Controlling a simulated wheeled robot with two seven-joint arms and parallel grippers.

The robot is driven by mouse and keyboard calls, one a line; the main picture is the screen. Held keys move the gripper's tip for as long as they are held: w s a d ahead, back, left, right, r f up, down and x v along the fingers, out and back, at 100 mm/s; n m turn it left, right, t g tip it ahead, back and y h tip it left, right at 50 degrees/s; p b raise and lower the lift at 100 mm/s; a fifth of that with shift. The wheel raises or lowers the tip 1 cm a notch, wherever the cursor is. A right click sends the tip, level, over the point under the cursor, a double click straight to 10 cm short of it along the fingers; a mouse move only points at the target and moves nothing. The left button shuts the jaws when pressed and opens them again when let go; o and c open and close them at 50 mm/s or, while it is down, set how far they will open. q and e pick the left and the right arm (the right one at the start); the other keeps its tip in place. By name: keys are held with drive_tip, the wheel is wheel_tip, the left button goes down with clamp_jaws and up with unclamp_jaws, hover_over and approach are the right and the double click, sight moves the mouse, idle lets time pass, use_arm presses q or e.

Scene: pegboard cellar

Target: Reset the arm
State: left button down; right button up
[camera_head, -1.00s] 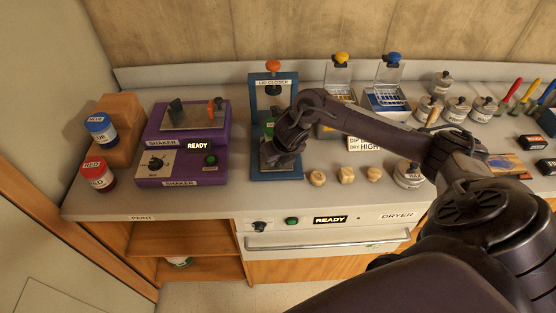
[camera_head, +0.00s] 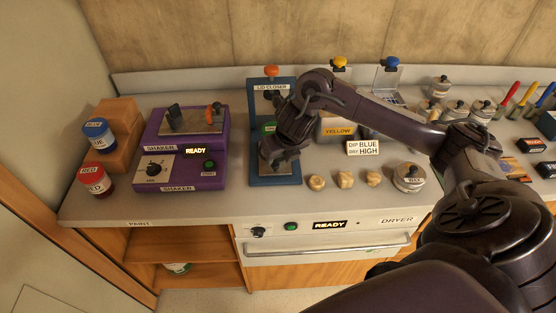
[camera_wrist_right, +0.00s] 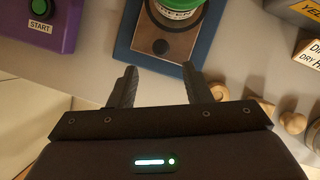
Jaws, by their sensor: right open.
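My right gripper (camera_head: 275,168) hangs pointing down over the front of the blue lid closer (camera_head: 258,84), seen in the head view. In the right wrist view its two dark fingers (camera_wrist_right: 160,82) are apart with nothing between them. In the head view my right arm hides most of this jar. My left gripper is not in view.
The purple shaker (camera_head: 205,178) stands left of the lid closer. Blue (camera_head: 98,131) and red (camera_head: 95,180) jars are at the far left.

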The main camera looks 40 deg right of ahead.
drive_tip(key=shift+s+r, duration=0.25)
drive_tip(key=shift+r, duration=0.35)
